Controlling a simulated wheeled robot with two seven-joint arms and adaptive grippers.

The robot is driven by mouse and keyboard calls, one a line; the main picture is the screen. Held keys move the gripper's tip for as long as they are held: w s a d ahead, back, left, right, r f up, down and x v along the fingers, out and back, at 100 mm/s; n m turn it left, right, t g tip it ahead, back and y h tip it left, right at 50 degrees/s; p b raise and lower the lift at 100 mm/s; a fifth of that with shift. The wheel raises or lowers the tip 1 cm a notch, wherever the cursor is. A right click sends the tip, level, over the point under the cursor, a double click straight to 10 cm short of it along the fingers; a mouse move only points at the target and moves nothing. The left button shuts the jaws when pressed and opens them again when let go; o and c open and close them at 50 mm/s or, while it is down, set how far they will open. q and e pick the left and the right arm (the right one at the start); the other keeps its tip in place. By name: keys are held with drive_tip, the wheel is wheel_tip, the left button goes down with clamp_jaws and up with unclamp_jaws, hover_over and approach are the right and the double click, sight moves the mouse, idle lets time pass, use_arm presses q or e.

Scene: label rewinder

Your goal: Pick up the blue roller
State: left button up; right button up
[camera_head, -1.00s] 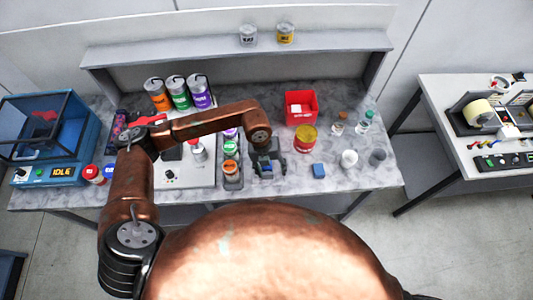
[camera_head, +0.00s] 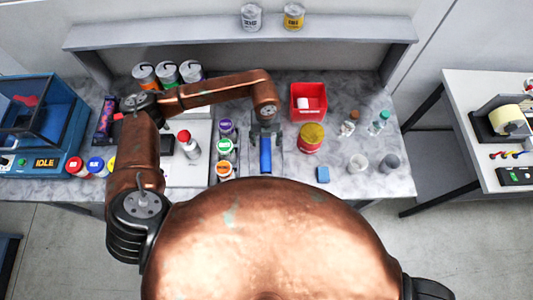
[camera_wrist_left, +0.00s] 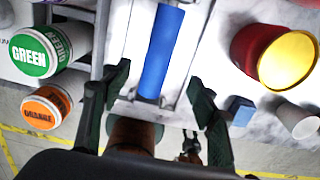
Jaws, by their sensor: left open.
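The blue roller (camera_head: 265,156) lies lengthwise toward me in a pale holder with grey side rails (camera_head: 279,160) on the marbled bench. It also shows in the left wrist view (camera_wrist_left: 162,52) as a long blue cylinder with a dark near end. My left gripper (camera_head: 266,130) is over the far end of the roller in the head view. In the wrist view its two dark fingers (camera_wrist_left: 158,76) are spread wide, one on each side of the roller's line, with clear gaps. I cannot tell its exact height above the roller. My right gripper is not in view.
Left of the holder stands a rack with purple, green and orange-lidded jars (camera_head: 224,146). To the right are a red tub with a yellow lid (camera_head: 311,137), a small blue block (camera_head: 322,174), white and grey cups (camera_head: 358,163) and a red bin (camera_head: 308,103).

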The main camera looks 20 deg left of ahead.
sight(266, 152)
use_arm(q)
drive_tip(key=f+b, duration=0.2)
drive_tip(key=f, duration=0.2)
drive_tip(key=shift+w+b, duration=0.3)
drive_tip(key=shift+b, duration=0.1)
drive_tip(key=shift+f, duration=0.2)
drive_tip(key=shift+s+f, duration=0.1)
drive_tip(key=shift+f, duration=0.1)
drive_tip(key=shift+s+f, duration=0.1)
drive_tip(key=shift+f, duration=0.3)
drive_tip(key=shift+f+p, duration=0.3)
drive_tip(key=shift+f, duration=0.5)
wheel_tip(266, 152, down, 4)
drive_tip(key=shift+s+f+p, duration=0.15)
drive_tip(key=shift+p, duration=0.6)
drive_tip(key=shift+f, duration=0.25)
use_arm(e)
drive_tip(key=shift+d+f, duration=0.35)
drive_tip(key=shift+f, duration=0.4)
use_arm(q)
drive_tip(key=shift+c, duration=0.5)
